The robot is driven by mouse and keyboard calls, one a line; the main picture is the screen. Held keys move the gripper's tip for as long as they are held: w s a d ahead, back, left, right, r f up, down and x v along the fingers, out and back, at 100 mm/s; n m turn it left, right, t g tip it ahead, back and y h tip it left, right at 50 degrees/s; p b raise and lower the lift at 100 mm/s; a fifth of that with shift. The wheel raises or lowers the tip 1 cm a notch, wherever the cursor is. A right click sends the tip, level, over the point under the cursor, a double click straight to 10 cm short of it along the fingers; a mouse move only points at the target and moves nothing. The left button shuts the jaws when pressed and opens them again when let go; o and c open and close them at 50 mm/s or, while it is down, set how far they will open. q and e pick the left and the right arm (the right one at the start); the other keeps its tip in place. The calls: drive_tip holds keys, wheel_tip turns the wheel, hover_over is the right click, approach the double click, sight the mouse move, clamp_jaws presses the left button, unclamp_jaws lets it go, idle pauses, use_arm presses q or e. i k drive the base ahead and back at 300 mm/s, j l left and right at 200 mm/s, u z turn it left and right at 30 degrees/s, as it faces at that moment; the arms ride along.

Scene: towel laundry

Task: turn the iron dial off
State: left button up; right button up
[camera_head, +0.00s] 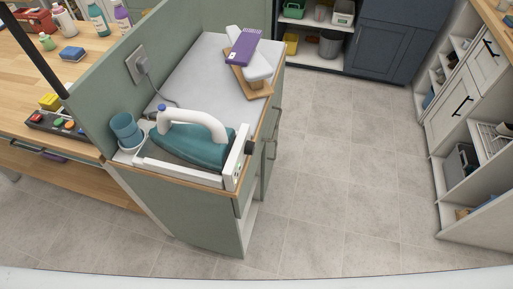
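A teal iron (200,148) with a white handle lies on the near end of a grey-topped counter (195,75). It sits in a white stand or frame (175,173). A small blue knob (161,107) shows at the left end of the handle. A black knob (249,147) sticks out at the right end of the stand, above a small green mark. I cannot tell which of them is the iron dial, or its setting. Neither of my grippers is in view.
A cord runs from the iron to a wall plug (141,65). A teal cup (126,128) stands left of the iron. A purple box (243,45) lies on white items and a wooden board behind. The tiled floor (335,165) to the right is clear.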

sight(250, 145)
drive_tip(key=u, duration=1)
drive_tip(key=l+u, duration=0.75)
drive_tip(key=u, duration=0.15)
drive_tip(key=l+u, duration=0.45)
drive_tip(key=k+l+u, duration=0.2)
drive_tip(key=u, duration=0.25)
